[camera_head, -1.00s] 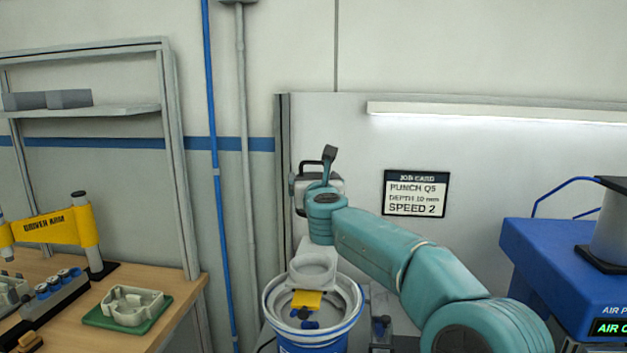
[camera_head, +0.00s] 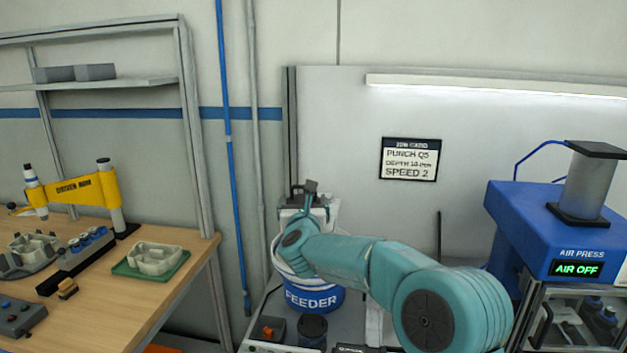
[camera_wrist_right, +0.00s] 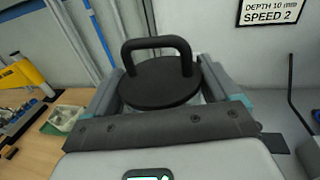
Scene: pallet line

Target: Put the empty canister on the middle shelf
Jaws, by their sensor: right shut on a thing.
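My right gripper (camera_wrist_right: 172,95) is shut on the canister, whose round black lid (camera_wrist_right: 160,82) and black handle show between the fingers in the right wrist view. In the head view the canister (camera_head: 288,208) shows only in part, upright behind the end of my right arm, in line with the top of the feeder bucket. I cannot tell whether they touch. A grey rack at the left has a shelf (camera_head: 135,83) with its right part bare; I cannot tell which level this is. My left gripper is not in view.
The blue and white feeder bucket (camera_head: 315,298) stands below my right arm. A wooden bench (camera_head: 165,290) with a yellow driver arm (camera_head: 75,188) and fixtures stands before the rack. A blue air press (camera_head: 560,230) is at the right.

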